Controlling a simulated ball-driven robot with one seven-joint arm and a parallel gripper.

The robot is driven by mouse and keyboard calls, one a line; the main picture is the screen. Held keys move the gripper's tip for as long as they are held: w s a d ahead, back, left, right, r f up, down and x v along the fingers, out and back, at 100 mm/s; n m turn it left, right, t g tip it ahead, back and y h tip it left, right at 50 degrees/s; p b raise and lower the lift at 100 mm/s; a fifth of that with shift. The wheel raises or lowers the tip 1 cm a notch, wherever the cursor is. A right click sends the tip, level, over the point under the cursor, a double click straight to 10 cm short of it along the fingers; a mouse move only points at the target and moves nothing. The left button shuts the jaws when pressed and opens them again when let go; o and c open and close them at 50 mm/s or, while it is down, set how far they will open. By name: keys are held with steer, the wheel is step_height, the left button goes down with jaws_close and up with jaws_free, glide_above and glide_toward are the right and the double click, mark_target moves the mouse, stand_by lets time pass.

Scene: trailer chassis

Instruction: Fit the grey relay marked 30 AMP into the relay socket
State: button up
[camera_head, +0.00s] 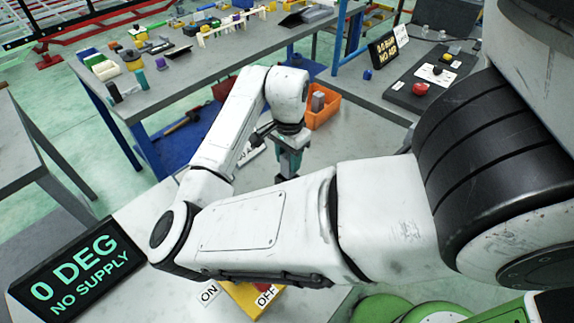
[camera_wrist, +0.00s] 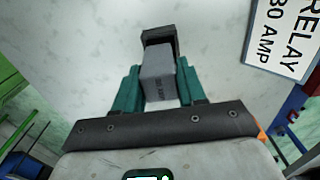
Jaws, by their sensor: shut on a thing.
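My gripper (camera_wrist: 159,76) has teal fingers shut on the grey relay (camera_wrist: 157,87), one finger on each side. Small lettering runs along the relay's face, and part of it seems to read AMP. A dark, square-edged piece (camera_wrist: 160,34), which looks like the relay socket, shows at the relay's far end. I cannot tell whether the relay touches it, sits in it or is apart from it. In the head view my gripper (camera_head: 290,158) points down over the pale bench surface beyond my forearm. The relay cannot be made out clearly there.
A sign reading RELAY 30 AMP (camera_wrist: 284,38) lies at right in the wrist view. In the head view an orange bin (camera_head: 322,119) holding a grey block stands close behind my gripper. A display reading 0 DEG NO SUPPLY (camera_head: 77,268) stands front left.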

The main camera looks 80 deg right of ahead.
mark_target(287, 167)
steer(key=shift+w+f, duration=0.2)
steer(key=shift+f, duration=1.5)
steer(key=shift+f, duration=0.2)
steer(key=o, duration=1.1)
steer(key=shift+r, duration=0.1)
step_height(287, 167, up, 12)
steer(key=shift+r, duration=0.1)
